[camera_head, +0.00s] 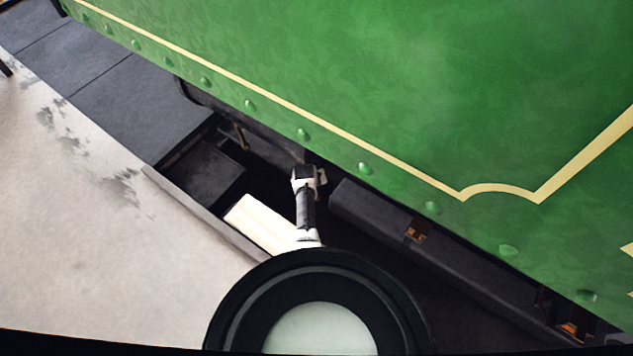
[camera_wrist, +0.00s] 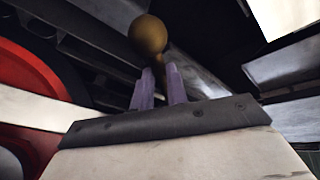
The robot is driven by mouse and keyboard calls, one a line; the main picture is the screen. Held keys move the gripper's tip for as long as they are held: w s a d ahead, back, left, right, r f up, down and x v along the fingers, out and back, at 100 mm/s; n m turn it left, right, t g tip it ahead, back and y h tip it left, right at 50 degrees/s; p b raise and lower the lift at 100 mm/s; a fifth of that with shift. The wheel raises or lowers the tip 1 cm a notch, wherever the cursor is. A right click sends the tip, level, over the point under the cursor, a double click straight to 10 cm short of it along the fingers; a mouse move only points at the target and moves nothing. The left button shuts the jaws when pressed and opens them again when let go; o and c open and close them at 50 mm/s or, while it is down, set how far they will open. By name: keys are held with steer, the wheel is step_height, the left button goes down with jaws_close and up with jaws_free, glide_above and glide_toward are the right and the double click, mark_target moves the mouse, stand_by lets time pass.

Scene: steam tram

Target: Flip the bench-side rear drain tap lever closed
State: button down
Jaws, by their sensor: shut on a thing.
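In the wrist view a brass ball-ended lever (camera_wrist: 150,36) rises just past the fingertips, its narrow stem running down between them. My gripper (camera_wrist: 160,82) has its two purple fingers close on either side of that stem, shut on it. In the head view my gripper (camera_head: 309,174) is below the lower edge of the green tram side, over the dark gap. The lever it holds is hidden there. Which way the lever points on its tap cannot be told. Another small brass piece (camera_head: 241,137) hangs under the tram edge to the left, apart from my gripper.
The green riveted tram side (camera_head: 400,100) overhangs the work spot. A dark beam (camera_head: 440,250) lies to the right of my gripper. Pale floor (camera_head: 90,210) lies at left, with a raised edge along the gap. A red wheel (camera_wrist: 35,75) stands left in the wrist view.

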steer(key=w+a+m+g+h+b, duration=0.2)
steer(key=a+m+h+b, duration=0.1)
steer(key=a+m+b, duration=0.7)
steer(key=shift+w+a+h+b, duration=0.25)
steer(key=shift+a+b, duration=0.35)
steer(key=shift+a, duration=0.6)
steer(key=c, duration=1.4)
jaws_free()
steer(key=p+v, duration=0.2)
steer(key=v, duration=0.5)
steer(key=p+v, duration=0.2)
steer(key=v, duration=0.4)
steer(key=shift+w+a+r, duration=0.1)
steer(key=shift+a+r, duration=0.2)
steer(key=shift+r, duration=0.1)
